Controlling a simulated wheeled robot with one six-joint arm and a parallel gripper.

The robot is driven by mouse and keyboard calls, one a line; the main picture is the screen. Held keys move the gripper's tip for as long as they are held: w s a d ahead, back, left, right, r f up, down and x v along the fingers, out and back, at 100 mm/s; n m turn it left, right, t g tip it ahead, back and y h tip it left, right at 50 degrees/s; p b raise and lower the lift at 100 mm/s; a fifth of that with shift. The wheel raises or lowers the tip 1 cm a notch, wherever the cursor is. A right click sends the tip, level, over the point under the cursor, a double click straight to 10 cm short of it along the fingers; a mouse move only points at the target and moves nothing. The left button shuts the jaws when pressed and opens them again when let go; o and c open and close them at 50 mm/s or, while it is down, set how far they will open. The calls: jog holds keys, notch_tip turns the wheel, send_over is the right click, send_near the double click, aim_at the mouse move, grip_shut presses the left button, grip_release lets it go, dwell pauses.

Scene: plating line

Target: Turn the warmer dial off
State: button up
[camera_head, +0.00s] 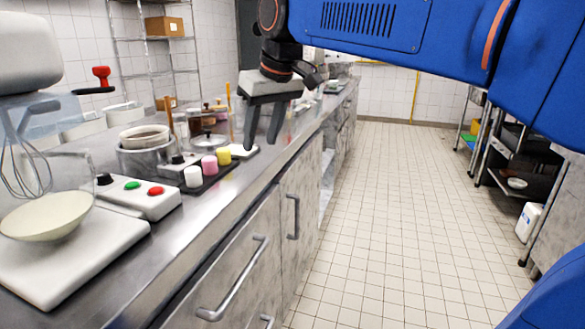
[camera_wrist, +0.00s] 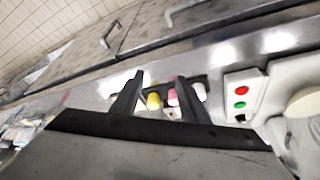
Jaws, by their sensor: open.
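A black dial (camera_head: 178,158) sits on a small pale housing (camera_head: 181,167) in front of a round metal warmer (camera_head: 147,157) that holds a bowl of brown contents (camera_head: 145,132). The dial's setting is too small to read. My gripper (camera_head: 260,145) is open and empty, fingers pointing down over the counter, to the right of and beyond the dial. In the wrist view my gripper (camera_wrist: 159,76) also shows open, with small cups beyond its fingers. I cannot make out the warmer dial in the wrist view.
White, pink and yellow cups (camera_head: 209,165) stand on a dark tray close to the dial. A white control box (camera_head: 136,195) with a black knob, green button and red button is nearer, beside a mixer bowl (camera_head: 47,217). The tiled floor (camera_head: 390,220) is clear.

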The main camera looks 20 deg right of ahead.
jog(key=s+d+f+m, duration=0.1)
jog(key=s+d+f, duration=0.4)
jog(key=s+f, duration=0.1)
jog(key=shift+h, duration=0.3)
dwell(0.4)
jog(key=s+d+f+m, duration=0.1)
jog(key=s+d+f, duration=0.2)
jog(key=s+f, duration=0.2)
jog(key=s+d+f+m, duration=0.1)
jog(key=s+d+f, duration=0.2)
jog(key=s+f, duration=0.3)
jog(key=s+d+f+m+h, duration=0.1)
jog(key=s+d+f, duration=0.1)
jog(key=s+f, duration=0.4)
notch_tip(320, 180, down, 5)
jog(key=shift+d+r+t, duration=0.2)
jog(key=shift+d+t, duration=0.1)
jog(key=shift+d, duration=0.1)
